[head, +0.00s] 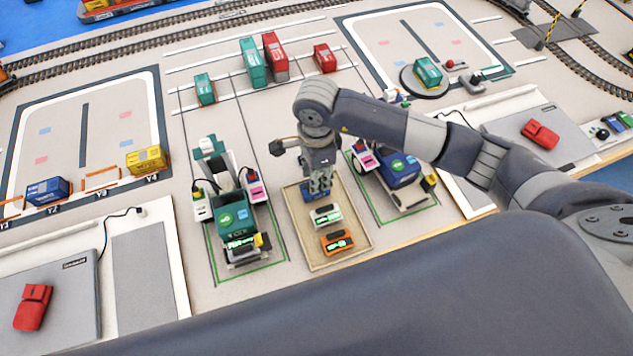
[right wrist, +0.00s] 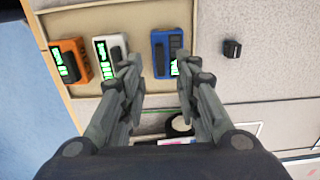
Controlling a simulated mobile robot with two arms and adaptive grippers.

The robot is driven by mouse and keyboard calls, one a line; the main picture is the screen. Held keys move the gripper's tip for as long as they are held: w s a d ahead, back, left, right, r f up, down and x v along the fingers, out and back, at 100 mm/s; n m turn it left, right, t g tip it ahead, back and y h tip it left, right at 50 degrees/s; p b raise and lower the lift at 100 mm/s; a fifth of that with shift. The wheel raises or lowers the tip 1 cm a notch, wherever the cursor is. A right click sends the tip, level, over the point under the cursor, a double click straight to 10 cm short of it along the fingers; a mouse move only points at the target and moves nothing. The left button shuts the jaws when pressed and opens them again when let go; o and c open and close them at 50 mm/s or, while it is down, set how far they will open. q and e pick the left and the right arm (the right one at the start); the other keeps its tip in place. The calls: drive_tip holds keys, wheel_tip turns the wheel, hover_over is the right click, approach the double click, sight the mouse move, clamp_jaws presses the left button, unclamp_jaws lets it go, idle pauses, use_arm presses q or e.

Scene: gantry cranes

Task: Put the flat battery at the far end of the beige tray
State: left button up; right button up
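The beige tray (head: 357,246) lies near the middle of the table in the head view. An orange battery (head: 337,242) lies at its near end and a white battery (head: 326,215) in its middle. A blue battery (right wrist: 160,45) lies at its far end, mostly hidden by my gripper in the head view. All three show green display marks in the right wrist view; I cannot tell which is flat. My right gripper (right wrist: 165,70) is open above the blue battery, fingers apart on either side of it. My left gripper is out of view.
A teal crane vehicle (head: 235,218) stands left of the tray, a blue one (head: 402,172) right of it. A small black block (right wrist: 232,48) sits just past the tray's far end. Containers and rails lie farther back.

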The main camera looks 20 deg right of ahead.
wheel_tip(320, 180, up, 8)
drive_tip(key=b, duration=0.1)
drive_tip(key=shift+s, duration=0.1)
idle(0.6)
